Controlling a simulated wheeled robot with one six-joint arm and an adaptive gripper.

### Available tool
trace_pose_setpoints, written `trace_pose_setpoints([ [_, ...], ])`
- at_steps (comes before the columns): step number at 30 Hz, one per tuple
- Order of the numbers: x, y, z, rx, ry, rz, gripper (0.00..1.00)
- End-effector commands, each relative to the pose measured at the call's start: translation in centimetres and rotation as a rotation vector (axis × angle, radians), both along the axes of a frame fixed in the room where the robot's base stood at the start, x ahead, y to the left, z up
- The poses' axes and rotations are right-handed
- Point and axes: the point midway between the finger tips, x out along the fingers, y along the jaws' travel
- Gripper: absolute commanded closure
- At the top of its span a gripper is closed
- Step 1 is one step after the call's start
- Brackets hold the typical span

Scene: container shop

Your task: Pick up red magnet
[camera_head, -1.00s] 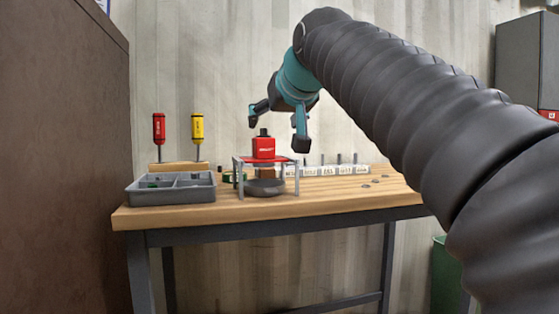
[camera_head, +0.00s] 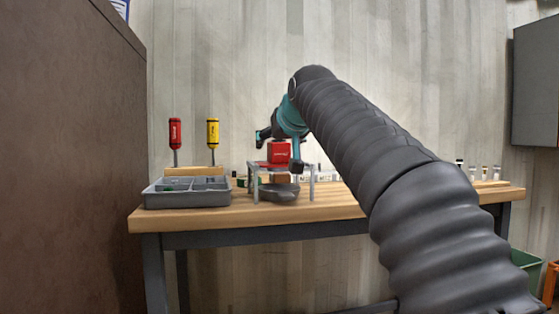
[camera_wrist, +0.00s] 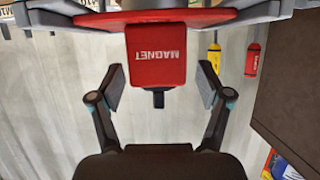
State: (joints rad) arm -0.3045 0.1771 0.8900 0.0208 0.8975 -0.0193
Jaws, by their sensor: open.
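The red magnet (camera_head: 279,155) is a red block with a dark knob on top. It stands upright on the red top of a small grey-legged stand (camera_head: 312,186). In the wrist view, the magnet (camera_wrist: 157,62) shows its white MAGNET label upside down, with the dark knob toward my palm. My gripper (camera_head: 280,149) is open over the stand, one finger to each side of the magnet. In the wrist view, my gripper (camera_wrist: 160,86) has visible gaps between both finger pads and the block.
A grey divided tray (camera_head: 187,206) stands left of the stand on the wooden bench (camera_head: 330,209). A red screwdriver (camera_head: 175,133) and a yellow one (camera_head: 213,132) stand in a wooden block behind it. A brown cabinet side (camera_head: 70,170) closes off the left.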

Motion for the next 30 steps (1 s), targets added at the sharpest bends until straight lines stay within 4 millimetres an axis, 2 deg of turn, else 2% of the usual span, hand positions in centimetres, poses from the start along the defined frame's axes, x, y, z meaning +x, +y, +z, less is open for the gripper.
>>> trace_pose_setpoints([
  [1, 0.8, 0.1, -0.6, -0.001, 0.001, -0.001, 0.23],
  [6, 2.2, 0.6, -1.1, 0.000, 0.000, 0.000, 0.23],
  [14, 2.5, 0.8, -1.2, 0.000, -0.001, 0.000, 0.23],
  [15, 2.5, 0.8, -1.2, 0.001, -0.001, 0.001, 0.25],
  [24, 2.5, 0.8, -1.2, 0.001, -0.001, 0.001, 1.00],
  [30, 2.4, 0.7, -1.0, 0.000, -0.004, 0.000, 1.00],
])
